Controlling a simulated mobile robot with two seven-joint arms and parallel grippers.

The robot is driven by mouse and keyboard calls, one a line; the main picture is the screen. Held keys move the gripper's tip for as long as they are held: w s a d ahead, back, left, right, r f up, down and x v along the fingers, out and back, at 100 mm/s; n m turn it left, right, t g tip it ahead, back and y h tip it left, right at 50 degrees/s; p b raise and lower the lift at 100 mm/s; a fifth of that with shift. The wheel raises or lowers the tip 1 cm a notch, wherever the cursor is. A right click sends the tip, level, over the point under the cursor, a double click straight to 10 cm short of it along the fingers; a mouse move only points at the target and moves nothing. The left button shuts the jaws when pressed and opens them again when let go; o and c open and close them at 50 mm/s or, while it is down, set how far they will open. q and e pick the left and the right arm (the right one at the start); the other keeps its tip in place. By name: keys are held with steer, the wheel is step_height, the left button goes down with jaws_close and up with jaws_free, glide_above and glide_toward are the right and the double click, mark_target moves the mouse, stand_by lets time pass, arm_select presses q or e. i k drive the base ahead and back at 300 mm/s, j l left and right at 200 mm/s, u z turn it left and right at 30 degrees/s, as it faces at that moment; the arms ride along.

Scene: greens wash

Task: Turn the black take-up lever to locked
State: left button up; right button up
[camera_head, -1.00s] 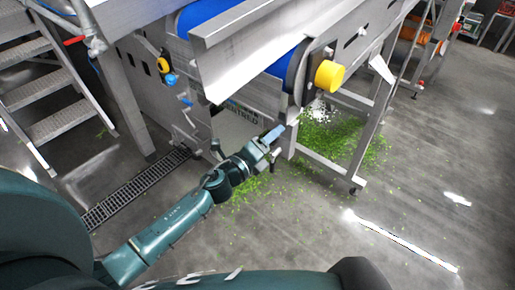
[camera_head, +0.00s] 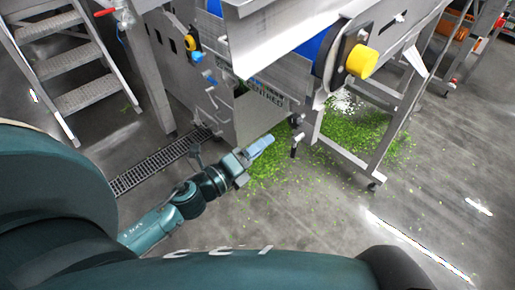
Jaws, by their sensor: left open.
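The black take-up lever (camera_head: 296,146) appears to be the short dark handle hanging beside the machine's front leg, below a dark knob (camera_head: 296,120). It slants slightly downward. My left gripper (camera_head: 260,147), with pale blue fingers, is open and empty to the left of the lever, with a visible gap between them. The gripper points up and right toward the machine's lower frame. Any lock marking is too small to read. My right gripper is not in view.
The steel conveyor frame (camera_head: 262,118) stands just behind the gripper, with a yellow roller cap (camera_head: 361,61) above right. Metal stairs (camera_head: 85,98) stand at left. A floor drain (camera_head: 155,167) and scattered greens (camera_head: 350,137) lie below.

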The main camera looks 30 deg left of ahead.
mark_target(297, 137)
steer(key=k+j, duration=0.25)
steer(key=k, duration=0.2)
steer(key=k+j, duration=0.25)
steer(key=k, duration=0.25)
